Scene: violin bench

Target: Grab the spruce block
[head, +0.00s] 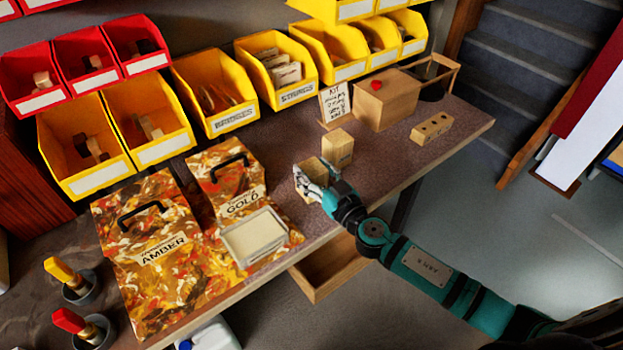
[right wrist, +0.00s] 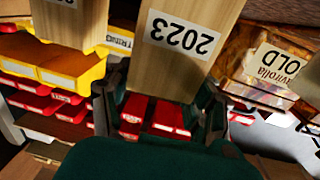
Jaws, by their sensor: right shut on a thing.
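A pale wooden block, the spruce block (head: 310,193), is at the bench's front edge in the head view, partly hidden by my right gripper (head: 314,178). In the right wrist view the spruce block (right wrist: 178,60) carries a white label reading 2023, upside down. My right gripper (right wrist: 160,112) is shut on it, with one finger on each side. I cannot tell whether the block touches the bench or is just above it. A second pale block (head: 338,148) stands upright just behind it; a pale block (right wrist: 70,28) also shows at the left of the right wrist view. My left gripper is not in view.
Tins labelled Amber (head: 120,280) and Gold (head: 203,180), with a pale tray (head: 254,237), lie to the left. A wooden box (head: 388,105), a sign (head: 334,102) and a drilled block (head: 432,128) are behind right. Yellow bins (head: 278,70) line the back. An open drawer (head: 325,275) juts out below.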

